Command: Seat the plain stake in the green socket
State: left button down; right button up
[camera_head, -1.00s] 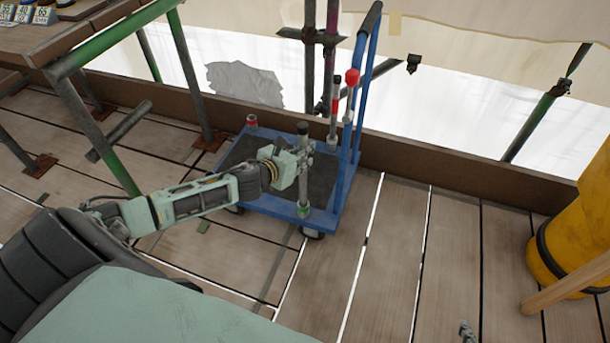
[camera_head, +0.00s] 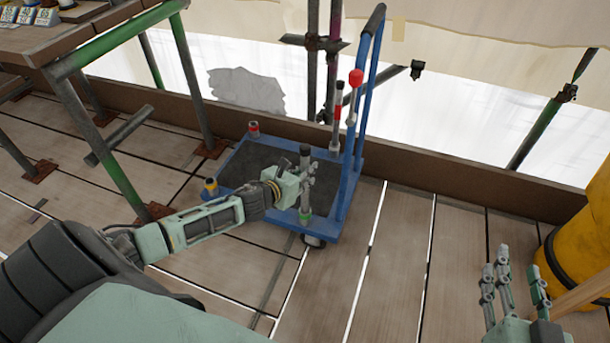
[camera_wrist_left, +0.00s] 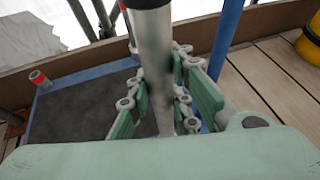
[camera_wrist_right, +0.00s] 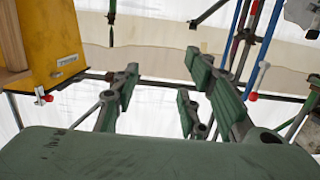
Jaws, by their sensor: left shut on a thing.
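The plain stake (camera_head: 305,203) is a grey metal rod with a dark top, standing about upright over the front right corner of the blue cart. My left gripper (camera_head: 307,178) is shut around its shaft. The green socket (camera_head: 305,217) is at the stake's lower end. The stake lines up with it, but I cannot tell how deep it sits. In the left wrist view the stake (camera_wrist_left: 155,65) runs between the fingers; its lower end and the socket are hidden. My right gripper (camera_head: 512,287) is open and empty at the lower right.
The blue cart (camera_head: 330,222) has a red-banded socket (camera_head: 254,129) at back left and a yellow one (camera_head: 211,186) at front left. A red-banded stake (camera_head: 338,112) and a red-knobbed stake (camera_head: 353,100) stand near its handle. A yellow container (camera_head: 575,250) is at right.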

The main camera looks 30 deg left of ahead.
jog(key=shift+r, duration=0.2)
pick_arm(q)
jog(key=shift+f, duration=0.1)
jog(key=c, duration=1.6)
grip_release()
pick_arm(e)
jog(key=shift+w+r+t, duration=0.1)
jog(key=shift+r+t, duration=0.15)
jog(key=shift+t, duration=0.05)
